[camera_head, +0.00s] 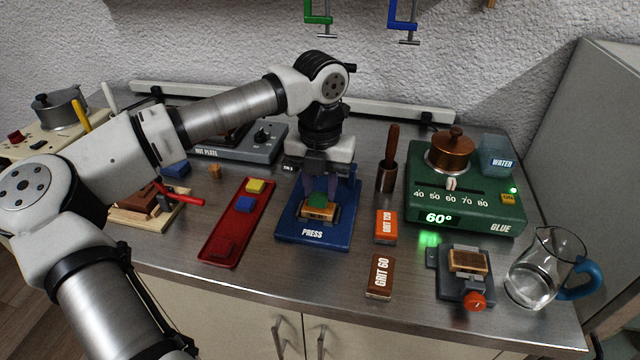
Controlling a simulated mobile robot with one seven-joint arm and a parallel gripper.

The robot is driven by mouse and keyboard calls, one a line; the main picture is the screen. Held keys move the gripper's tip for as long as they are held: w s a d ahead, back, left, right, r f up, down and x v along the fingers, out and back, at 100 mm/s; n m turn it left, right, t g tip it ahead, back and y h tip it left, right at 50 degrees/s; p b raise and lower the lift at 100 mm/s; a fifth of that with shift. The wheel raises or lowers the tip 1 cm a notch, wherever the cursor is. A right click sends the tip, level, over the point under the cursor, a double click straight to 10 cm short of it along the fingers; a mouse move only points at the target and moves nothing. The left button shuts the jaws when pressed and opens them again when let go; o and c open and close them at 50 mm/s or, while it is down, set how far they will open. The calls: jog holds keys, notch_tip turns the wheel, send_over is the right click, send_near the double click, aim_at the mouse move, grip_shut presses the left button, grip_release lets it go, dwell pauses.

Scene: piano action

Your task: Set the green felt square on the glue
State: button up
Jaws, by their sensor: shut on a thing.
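My gripper (319,190) points down over the blue press (290,232) and is shut on the green felt square (317,200). The felt is at the top of a small wooden block (318,214) on the press, very near it or touching; I cannot tell which. The fingers hide part of the felt and the block's top, and no glue shows on the block. The green glue pot unit (480,218), marked GLUE, stands at the right and reads 60°.
A red tray (222,225) with yellow, blue and red squares lies left of the press. Orange (386,226) and brown (379,276) grit blocks, a small vise (466,282) holding a wooden block, and a glass jug (540,270) stand right. Bare steel shows in front.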

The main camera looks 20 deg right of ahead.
jog(key=shift+f+b, duration=0.55)
jog(key=shift+b, duration=0.15)
dwell(0.8)
jog(key=o, duration=1)
jog(key=shift+r, duration=0.1)
